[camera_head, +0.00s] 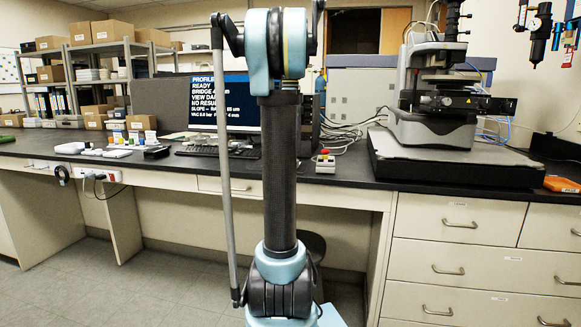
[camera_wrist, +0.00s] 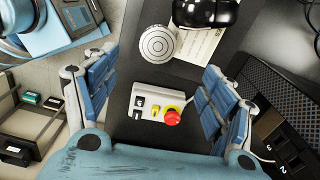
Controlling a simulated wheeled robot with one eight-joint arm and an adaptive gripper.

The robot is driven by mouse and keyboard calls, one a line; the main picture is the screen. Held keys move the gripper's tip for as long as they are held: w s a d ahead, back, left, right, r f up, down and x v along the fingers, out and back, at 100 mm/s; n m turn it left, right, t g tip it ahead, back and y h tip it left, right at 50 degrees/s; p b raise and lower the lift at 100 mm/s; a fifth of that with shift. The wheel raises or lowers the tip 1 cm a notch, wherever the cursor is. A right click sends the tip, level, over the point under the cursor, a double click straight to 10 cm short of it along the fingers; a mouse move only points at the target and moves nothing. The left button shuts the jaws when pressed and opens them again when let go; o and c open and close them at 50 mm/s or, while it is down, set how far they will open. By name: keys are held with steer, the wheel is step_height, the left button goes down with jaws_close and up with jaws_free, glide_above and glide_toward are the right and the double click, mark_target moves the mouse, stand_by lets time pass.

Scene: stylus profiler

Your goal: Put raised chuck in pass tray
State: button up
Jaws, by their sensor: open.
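My gripper (camera_wrist: 160,75) is open in the wrist view, its blue fingers spread to left and right with nothing between them in contact. Below it on the dark bench is a pale round disc with concentric rings (camera_wrist: 157,43), near the top; it may be the chuck, but I cannot tell its height. It sits beside a glossy black object (camera_wrist: 208,10) and a printed sheet (camera_wrist: 199,45). No tray can be clearly identified as the pass tray. In the head view my arm stands in the middle and my gripper is not visible.
A button box (camera_wrist: 158,107) with a red knob lies on the bench below my gripper; it also shows in the head view (camera_head: 325,161). The profiler (camera_head: 435,100) stands on a slab (camera_head: 445,165) at right. A monitor (camera_head: 205,90) and keyboard (camera_head: 200,150) are behind my arm.

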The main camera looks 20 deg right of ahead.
step_height(320, 180, down, 8)
steer(key=shift+f, duration=0.1)
steer(key=shift+s+d+f, duration=0.1)
steer(key=shift+f, duration=1.25)
steer(key=shift+s+f, duration=0.1)
steer(key=shift+f, duration=1.2)
steer(key=c, duration=1.4)
steer(key=shift+o, duration=0.2)
steer(key=shift+r, duration=0.1)
